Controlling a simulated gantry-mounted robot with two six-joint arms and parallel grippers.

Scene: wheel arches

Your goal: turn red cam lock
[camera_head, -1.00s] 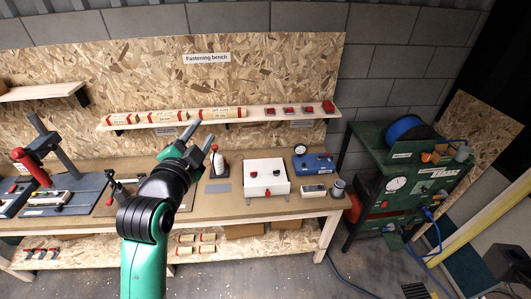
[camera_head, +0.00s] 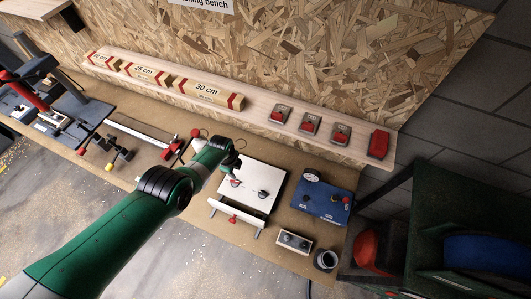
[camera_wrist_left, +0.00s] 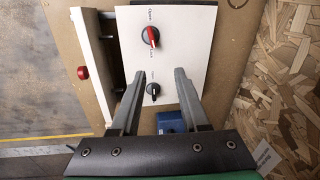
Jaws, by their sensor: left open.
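The red cam lock (camera_wrist_left: 150,36) is a round black base with a red lever, on top of a white box (camera_wrist_left: 190,25). Labels beside it read "Open" and apparently "Lock". A smaller black knob (camera_wrist_left: 153,89) sits below it in the left wrist view. In the head view the box (camera_head: 262,178) stands on the bench with the red lock (camera_head: 235,182) on it. My left gripper (camera_wrist_left: 159,72) is open and empty above the box; its fingertips appear on either side of the black knob, apart from the red lock. In the head view the left gripper (camera_head: 237,165) partly overlaps the box's far edge.
A white front panel with a red knob (camera_head: 233,219) stands along the box's near side. A blue box (camera_head: 322,200), a small grey-topped box (camera_head: 293,241) and a dark cup (camera_head: 326,260) stand to the right. A shelf (camera_head: 255,110) with blocks runs behind.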

